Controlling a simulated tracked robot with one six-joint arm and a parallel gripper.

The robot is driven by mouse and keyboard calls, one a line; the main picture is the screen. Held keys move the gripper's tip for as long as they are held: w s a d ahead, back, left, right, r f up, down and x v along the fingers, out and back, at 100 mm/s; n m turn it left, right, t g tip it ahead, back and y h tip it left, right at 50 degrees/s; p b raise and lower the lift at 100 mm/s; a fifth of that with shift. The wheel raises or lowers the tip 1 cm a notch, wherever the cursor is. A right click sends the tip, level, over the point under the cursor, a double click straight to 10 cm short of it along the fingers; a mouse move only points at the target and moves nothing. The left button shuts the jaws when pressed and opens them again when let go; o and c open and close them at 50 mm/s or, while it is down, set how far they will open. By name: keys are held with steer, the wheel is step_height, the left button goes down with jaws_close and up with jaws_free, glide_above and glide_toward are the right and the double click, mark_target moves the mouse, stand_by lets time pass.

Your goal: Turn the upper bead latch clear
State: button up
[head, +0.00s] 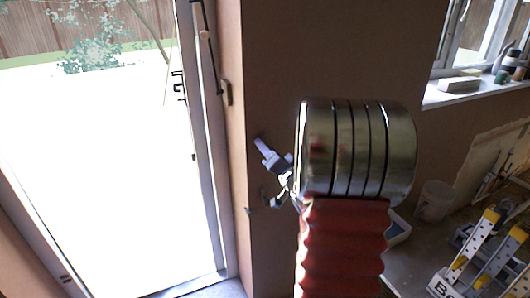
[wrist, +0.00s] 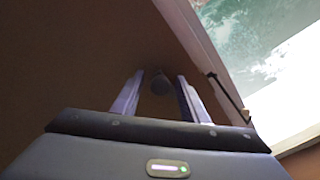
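In the wrist view my gripper (wrist: 157,95) is open, its two pale fingers well apart. A small grey round knob (wrist: 160,84) shows between them against the brown wall; I see no finger touching it, and its distance is unclear. In the head view my gripper (head: 262,170) is close to the wall left of my arm's ribbed metal link, and its tips are too small to read. A slim dark bar (head: 208,50) runs down the door frame to a small plate (head: 227,92) above the gripper. The bar also shows in the wrist view (wrist: 229,97). I cannot tell which part is the upper bead latch.
The bright glazed door (head: 100,160) with its pale frame stands at left. A window sill (head: 480,92) with a block and bottles is at upper right. A white bucket (head: 434,201) and a yellow-capped stepladder (head: 470,255) stand at lower right. The wall between is mostly bare.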

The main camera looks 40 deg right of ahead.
steer(key=shift+s, duration=0.15)
steer(key=v, duration=1.3)
steer(key=shift+s, duration=0.25)
steer(key=shift+f, duration=0.1)
